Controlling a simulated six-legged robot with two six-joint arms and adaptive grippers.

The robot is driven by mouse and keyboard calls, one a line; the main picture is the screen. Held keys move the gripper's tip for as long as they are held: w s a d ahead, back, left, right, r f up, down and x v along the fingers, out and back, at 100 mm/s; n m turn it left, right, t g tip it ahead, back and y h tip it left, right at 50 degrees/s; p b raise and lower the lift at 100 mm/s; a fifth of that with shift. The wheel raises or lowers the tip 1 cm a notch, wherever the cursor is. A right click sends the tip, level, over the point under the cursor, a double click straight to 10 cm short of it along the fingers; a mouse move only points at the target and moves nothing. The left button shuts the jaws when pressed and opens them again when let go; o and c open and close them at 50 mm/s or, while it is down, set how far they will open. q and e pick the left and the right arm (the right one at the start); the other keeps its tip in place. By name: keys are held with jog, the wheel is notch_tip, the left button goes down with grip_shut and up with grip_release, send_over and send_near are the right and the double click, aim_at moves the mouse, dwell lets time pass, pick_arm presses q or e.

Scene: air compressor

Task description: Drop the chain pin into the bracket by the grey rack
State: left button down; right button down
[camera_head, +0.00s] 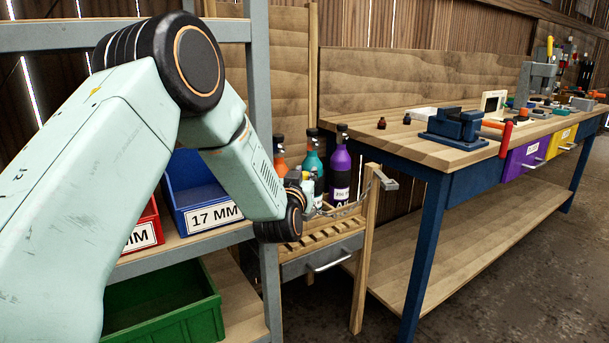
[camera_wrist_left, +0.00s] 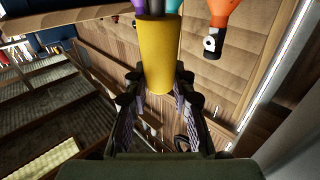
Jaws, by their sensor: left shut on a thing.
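My left gripper (camera_head: 306,190) is in front of the bottles at the wooden stand, beside the grey rack (camera_head: 262,110). In the left wrist view, its two fingers (camera_wrist_left: 158,82) are closed on a yellow cylinder, which I take to be the chain pin (camera_wrist_left: 159,50). The pin's far end is hard to make out against the bottles. In the head view, the pin is mostly hidden by the gripper. A chain (camera_head: 345,209) runs from near the gripper to the stand's front post. A grey metal bracket (camera_head: 387,182) sticks out at the top of that post. My right gripper is not in view.
Purple (camera_head: 340,170), teal (camera_head: 313,165) and orange (camera_head: 280,160) bottles stand close behind the gripper. The rack holds a blue bin (camera_head: 195,190), a red bin (camera_head: 146,225) and a green bin (camera_head: 165,310). A blue-legged workbench (camera_head: 440,150) with a vise stands right.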

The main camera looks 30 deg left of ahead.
pick_arm(q)
jog(key=shift+f+b, duration=0.8)
jog(key=shift+f, duration=0.65)
jog(key=shift+f, duration=0.2)
dwell(0.6)
jog(key=c, duration=1)
grip_release()
jog(key=shift+c, duration=0.2)
jog(key=v, duration=1.2)
jog(key=shift+f, duration=0.1)
